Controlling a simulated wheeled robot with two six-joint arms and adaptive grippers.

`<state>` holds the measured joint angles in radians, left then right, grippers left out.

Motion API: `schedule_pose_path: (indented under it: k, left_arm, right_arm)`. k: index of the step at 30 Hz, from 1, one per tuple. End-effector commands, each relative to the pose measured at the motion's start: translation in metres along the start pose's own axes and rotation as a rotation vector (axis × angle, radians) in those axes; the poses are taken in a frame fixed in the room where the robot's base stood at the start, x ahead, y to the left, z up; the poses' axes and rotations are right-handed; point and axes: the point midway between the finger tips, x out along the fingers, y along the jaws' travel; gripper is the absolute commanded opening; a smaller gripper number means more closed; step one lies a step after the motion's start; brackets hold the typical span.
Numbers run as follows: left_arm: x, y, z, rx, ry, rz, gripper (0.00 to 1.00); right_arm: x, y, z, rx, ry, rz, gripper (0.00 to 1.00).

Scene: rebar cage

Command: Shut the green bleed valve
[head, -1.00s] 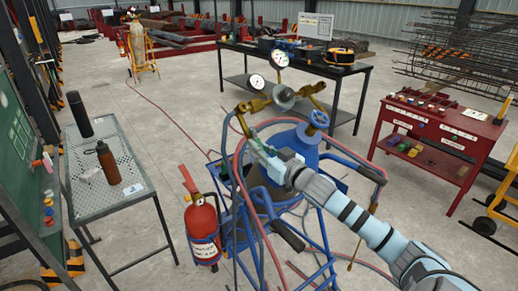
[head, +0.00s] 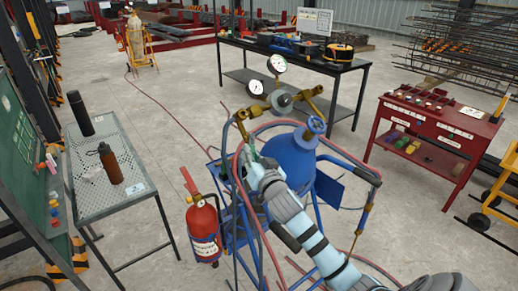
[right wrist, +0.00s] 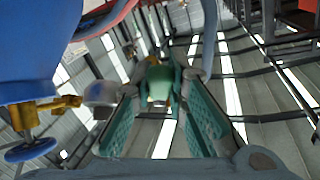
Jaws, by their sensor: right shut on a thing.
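The green bleed valve (right wrist: 160,80) shows in the right wrist view between my fingers, with a little brass visible by it. In the head view it is mostly hidden by my gripper, below the left end of the brass regulator (head: 279,101). My right gripper (head: 250,152) is at that spot, left of the blue cylinder (head: 291,158). In the right wrist view its green-padded fingers (right wrist: 160,98) are shut on the valve. My left gripper is in neither view.
Two gauges (head: 277,64) stand above the regulator. A blue handwheel (head: 316,124) tops the cylinder. Red and blue hoses (head: 238,180) hang close to my gripper. A fire extinguisher (head: 203,228) stands left of the cart, and a mesh table (head: 125,195) is farther left.

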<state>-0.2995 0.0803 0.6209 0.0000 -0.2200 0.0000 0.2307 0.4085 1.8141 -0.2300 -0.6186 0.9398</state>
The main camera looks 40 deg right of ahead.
Motion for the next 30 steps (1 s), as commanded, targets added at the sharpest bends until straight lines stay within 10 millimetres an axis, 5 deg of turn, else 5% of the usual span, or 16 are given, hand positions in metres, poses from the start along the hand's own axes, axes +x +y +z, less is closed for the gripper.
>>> schedule_pose_path:
  k: [30]
  left_arm:
    - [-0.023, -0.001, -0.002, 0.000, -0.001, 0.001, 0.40]
  right_arm:
    - [0.014, -0.042, -0.018, 0.713, 0.002, 0.595, 0.00]
